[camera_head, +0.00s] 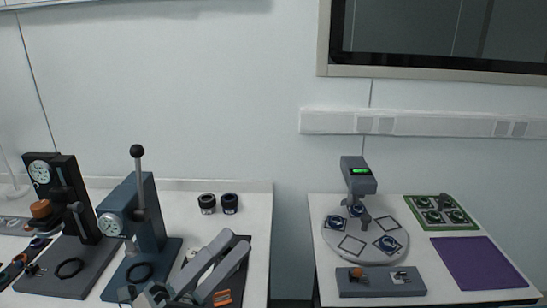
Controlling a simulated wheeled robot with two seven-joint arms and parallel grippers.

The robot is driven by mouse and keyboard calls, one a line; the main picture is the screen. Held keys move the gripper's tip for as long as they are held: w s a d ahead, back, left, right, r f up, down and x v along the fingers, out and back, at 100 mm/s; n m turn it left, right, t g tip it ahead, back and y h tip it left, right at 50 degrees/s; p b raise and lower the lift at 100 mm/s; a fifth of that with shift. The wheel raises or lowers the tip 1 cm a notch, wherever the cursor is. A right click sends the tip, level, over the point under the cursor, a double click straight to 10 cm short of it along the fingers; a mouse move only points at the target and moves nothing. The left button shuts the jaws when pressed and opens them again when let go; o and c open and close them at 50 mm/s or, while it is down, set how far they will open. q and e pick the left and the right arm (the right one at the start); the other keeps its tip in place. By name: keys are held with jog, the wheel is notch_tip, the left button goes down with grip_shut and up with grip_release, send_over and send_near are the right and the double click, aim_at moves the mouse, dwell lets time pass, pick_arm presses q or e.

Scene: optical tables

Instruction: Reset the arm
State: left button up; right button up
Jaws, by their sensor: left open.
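My left gripper (235,244) reaches up from the bottom edge of the head view, over the front right part of the left table (258,215). Its two light grey fingers are apart, and I see nothing between them. A dark mat (240,275) with small orange items (222,297) lies partly hidden beneath it. My right gripper is not in view.
Left of the gripper stand a blue lever press (150,215) and a black dial stand (75,190). Two black cylinders (207,203) stand behind it. Across a gap, the right table (460,213) holds a round turntable (375,262), green tray (427,222) and purple mat (475,265).

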pick_arm(q)
jog(key=w+a+f+n+t+y, duration=0.2)
jog(key=a+f+n+y, duration=0.5)
jog(key=n+y, duration=0.3)
jog(key=w+a+f+n+t+y, duration=0.3)
jog(key=a+f+n+y, duration=0.4)
jog(key=n+y, duration=0.3)
jog(key=s+a+f+n+g, duration=0.3)
jog(key=f+n+g, duration=0.2)
jog(key=f, duration=0.5)
jog(key=s+d+f+n+g, duration=0.3)
jog(key=s+f+g, duration=0.8)
jog(key=s+f, duration=1.1)
jog(key=s+f+g+b, duration=0.1)
jog(key=s+f+g, duration=0.15)
jog(key=f, duration=2.45)
jog(key=s+a+f, duration=0.2)
jog(key=s+f, duration=0.7)
jog(key=s+a+f+b, duration=0.1)
jog(key=s+a+f, duration=0.1)
jog(key=s+f, duration=0.7)
jog(key=shift+s, duration=0.15)
